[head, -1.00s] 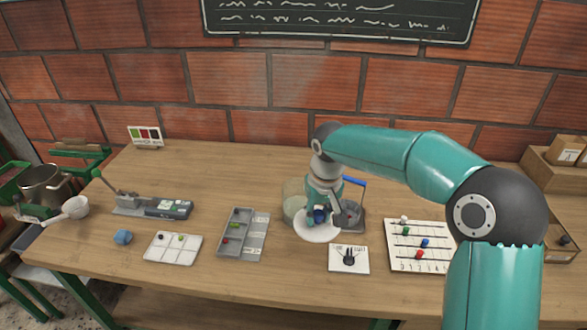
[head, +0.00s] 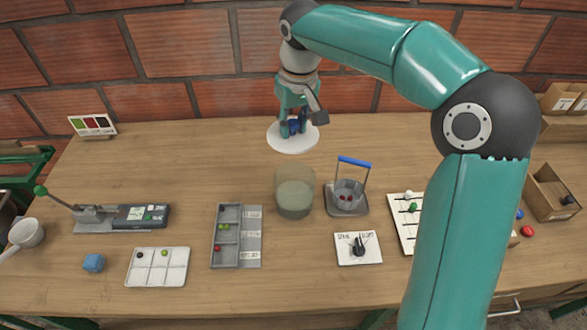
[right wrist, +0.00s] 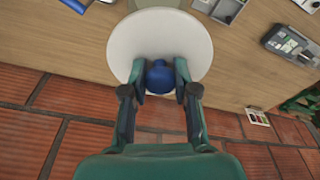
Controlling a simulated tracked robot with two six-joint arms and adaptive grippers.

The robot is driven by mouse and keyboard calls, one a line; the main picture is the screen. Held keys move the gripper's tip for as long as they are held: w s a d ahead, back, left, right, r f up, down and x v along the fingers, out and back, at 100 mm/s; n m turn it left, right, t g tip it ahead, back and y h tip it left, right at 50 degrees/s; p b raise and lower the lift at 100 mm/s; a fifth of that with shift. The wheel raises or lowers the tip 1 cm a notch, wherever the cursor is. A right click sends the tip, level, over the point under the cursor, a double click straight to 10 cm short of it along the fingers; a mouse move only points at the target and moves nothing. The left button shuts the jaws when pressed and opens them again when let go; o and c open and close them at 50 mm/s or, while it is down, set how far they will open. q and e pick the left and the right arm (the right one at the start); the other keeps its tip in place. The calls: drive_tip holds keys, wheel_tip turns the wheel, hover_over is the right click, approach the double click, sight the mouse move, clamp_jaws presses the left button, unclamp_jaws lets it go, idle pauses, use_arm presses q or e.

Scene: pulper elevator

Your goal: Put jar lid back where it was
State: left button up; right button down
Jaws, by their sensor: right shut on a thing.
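The jar lid (head: 293,139) is a white disc with a blue knob. My right gripper (head: 293,126) is shut on the knob and points down at the back of the table. In the right wrist view, the fingers (right wrist: 160,80) pinch the blue knob from both sides, and the white lid (right wrist: 160,30) spreads beyond them. I cannot tell whether the lid touches the table. The glass jar (head: 294,194) stands open in front of the lid, with cloudy greenish contents. My left gripper is not in view.
A small device with a blue handle (head: 354,162) stands right of the jar. A dial card (head: 374,257), a grey sorting tray (head: 228,264) and a white tray (head: 157,282) lie nearer the front. The brick wall (head: 180,60) rises behind.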

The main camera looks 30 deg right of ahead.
sight(300, 140)
wheel_tip(300, 140, down, 15)
drive_tip(key=shift+s+r+p, duration=0.15)
drive_tip(key=shift+s+p, duration=0.1)
drive_tip(key=shift+p, duration=0.05)
drive_tip(key=c, duration=0.9)
unclamp_jaws()
drive_tip(key=shift+d, duration=0.1)
drive_tip(key=r, duration=0.3)
drive_tip(key=s+r, duration=0.1)
drive_tip(key=r, duration=0.7)
drive_tip(key=shift+s+r+b, duration=0.1)
drive_tip(key=shift+s+b, duration=0.05)
drive_tip(key=shift+b, duration=0.2)
drive_tip(key=shift+s+r, duration=0.1)
drive_tip(key=shift+r, duration=0.3)
drive_tip(key=shift+s+f, duration=0.1)
